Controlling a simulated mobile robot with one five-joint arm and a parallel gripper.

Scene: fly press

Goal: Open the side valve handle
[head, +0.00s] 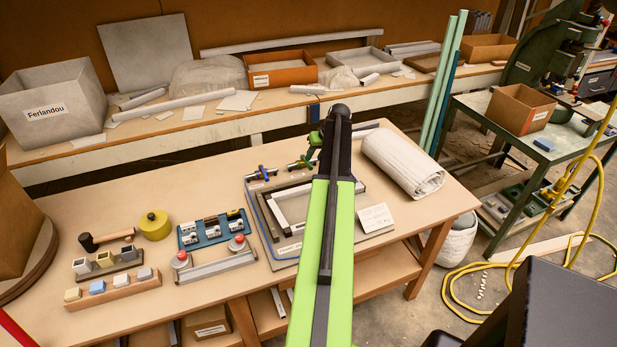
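Small valves stand along the back of a board with a grey frame (253,203) on the workbench. One valve has a blue handle (262,173). Another has a green handle (300,163), close to the left of my arm. A further green part (316,138) shows beside the dark joint of my arm; I cannot tell whether it is a valve. I cannot tell which of these is the side valve. My green arm link reaches up across the board and hides part of it. My gripper is not visible.
The workbench (120,215) also holds a blue rack (213,231), a yellow round tin (155,225), a hammer (108,238) and a rolled white cloth (403,163). A white card (375,217) lies right of my arm. A yellow hose (452,290) lies on the floor.

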